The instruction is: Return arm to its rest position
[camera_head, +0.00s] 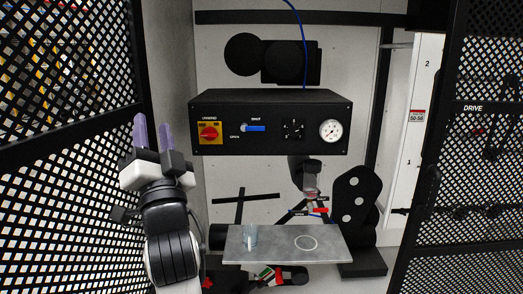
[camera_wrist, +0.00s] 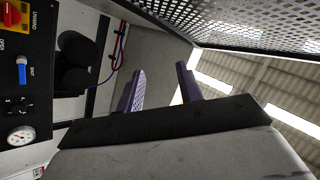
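My arm is folded upward at the left of the head view, with my gripper (camera_head: 152,134) raised beside the left mesh panel. Its two purple fingers are apart with nothing between them. In the wrist view the fingers of my gripper (camera_wrist: 158,88) also stand apart and empty, pointing toward the upper wall and mesh. The gripper is left of the black control box (camera_head: 270,165) and does not appear to touch it. The box carries a red rotary switch on yellow (camera_head: 209,133), a blue handle (camera_head: 256,128) and a round gauge (camera_head: 330,131).
Mesh panels stand close on the left (camera_head: 70,150) and right (camera_head: 485,150). A black bracket (camera_head: 357,205) stands right of the shelf.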

